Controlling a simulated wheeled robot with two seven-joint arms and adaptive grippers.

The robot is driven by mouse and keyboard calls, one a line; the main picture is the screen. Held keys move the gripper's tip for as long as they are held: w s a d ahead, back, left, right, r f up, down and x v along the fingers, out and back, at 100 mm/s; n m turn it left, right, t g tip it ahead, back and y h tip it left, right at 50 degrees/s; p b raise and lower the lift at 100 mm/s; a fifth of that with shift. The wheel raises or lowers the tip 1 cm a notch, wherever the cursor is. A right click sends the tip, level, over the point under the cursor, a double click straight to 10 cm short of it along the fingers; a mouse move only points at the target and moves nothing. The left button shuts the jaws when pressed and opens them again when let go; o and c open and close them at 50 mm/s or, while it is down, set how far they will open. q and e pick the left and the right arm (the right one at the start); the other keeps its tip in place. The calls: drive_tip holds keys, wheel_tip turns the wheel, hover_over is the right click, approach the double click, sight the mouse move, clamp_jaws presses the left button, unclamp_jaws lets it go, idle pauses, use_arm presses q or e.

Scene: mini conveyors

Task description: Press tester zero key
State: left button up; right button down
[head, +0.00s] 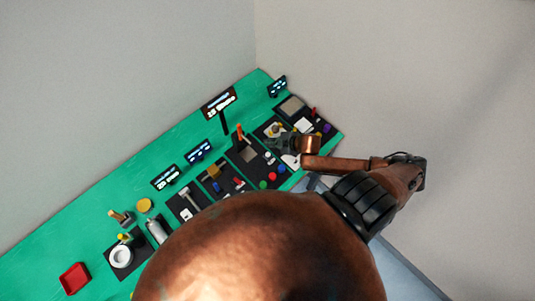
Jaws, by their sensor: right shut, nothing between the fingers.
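My right arm comes in from the right, and its dark gripper (283,143) is low over the right part of the green bench (75,238). It is shut and empty. It is over or beside a black station (262,131) that has white and yellow parts on it. I cannot tell whether the fingertips touch anything. The gripper and wrist hide part of this station. I cannot tell which of the small stations is the tester, and no zero key can be picked out at this size. My left gripper is not in view.
A lit sign (219,102) stands behind the stations, with small displays (199,150) along the bench. Red, green and blue buttons (272,176) lie left of the gripper. A red tray (74,278) is at the far left. My own copper-coloured body part hides the bench's front middle.

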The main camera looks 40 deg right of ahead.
wheel_tip(320, 180, down, 3)
drive_tip(key=b, duration=0.2)
drive_tip(key=shift+s+r+b, duration=0.15)
drive_tip(key=shift+r+b, duration=0.05)
drive_tip(key=shift+b, duration=0.1)
drive_tip(key=b, duration=0.4)
hover_over(269, 155)
wheel_tip(269, 155, down, 4)
drive_tip(key=shift+f, duration=0.1)
drive_tip(key=shift+f+b, duration=0.45)
drive_tip(key=shift+f, duration=0.3)
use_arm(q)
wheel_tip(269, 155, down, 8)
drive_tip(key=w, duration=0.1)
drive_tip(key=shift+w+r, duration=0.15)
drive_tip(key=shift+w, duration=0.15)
use_arm(e)
drive_tip(key=shift+d, duration=0.1)
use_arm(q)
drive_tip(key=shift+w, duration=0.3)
use_arm(e)
drive_tip(key=shift+f, duration=0.2)
drive_tip(key=shift+f, duration=0.2)
